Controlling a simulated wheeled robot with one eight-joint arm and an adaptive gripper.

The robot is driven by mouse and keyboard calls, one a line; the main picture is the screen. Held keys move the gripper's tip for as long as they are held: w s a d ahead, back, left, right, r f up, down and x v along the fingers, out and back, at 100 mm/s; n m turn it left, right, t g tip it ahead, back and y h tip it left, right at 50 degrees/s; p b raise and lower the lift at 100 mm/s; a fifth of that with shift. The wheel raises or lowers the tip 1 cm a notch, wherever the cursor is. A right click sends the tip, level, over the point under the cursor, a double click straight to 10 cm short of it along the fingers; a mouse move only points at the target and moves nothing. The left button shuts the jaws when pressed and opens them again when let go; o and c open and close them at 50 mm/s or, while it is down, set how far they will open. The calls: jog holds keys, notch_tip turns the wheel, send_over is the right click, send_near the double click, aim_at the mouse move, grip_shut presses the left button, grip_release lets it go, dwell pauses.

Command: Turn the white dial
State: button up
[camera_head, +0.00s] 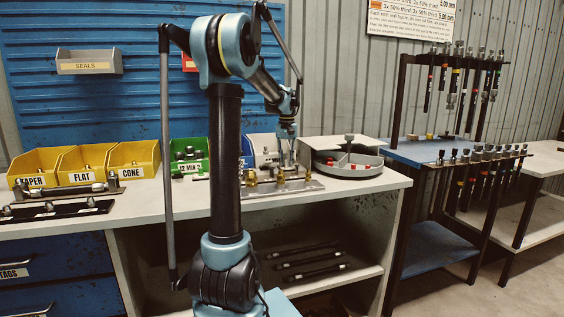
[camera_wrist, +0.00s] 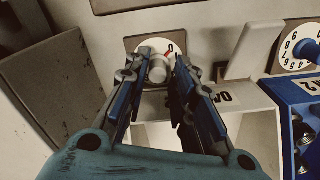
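The white dial (camera_wrist: 157,62) is a round white disc with a red mark, a "0" and a pale knob in its middle. It sits on a light grey panel at the top centre of the wrist view. My gripper (camera_wrist: 156,72) has its two fingers apart, one on each side of the knob. A small gap seems to show beside the knob; contact cannot be told for sure. In the head view my gripper (camera_head: 287,150) points down over the back of the bench by a white machine (camera_head: 264,147). The dial is not discernible there.
In the wrist view a second numbered dial (camera_wrist: 300,47) with a blue knob is at right, above a blue bin (camera_wrist: 290,95). A grey lever (camera_wrist: 243,52) stands between the dials. A round grey tray (camera_head: 348,165) and yellow bins (camera_head: 84,164) share the bench (camera_head: 140,207).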

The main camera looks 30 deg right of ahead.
notch_tip(320, 180, up, 12)
dwell(0.6)
jog(key=shift+w, duration=0.1)
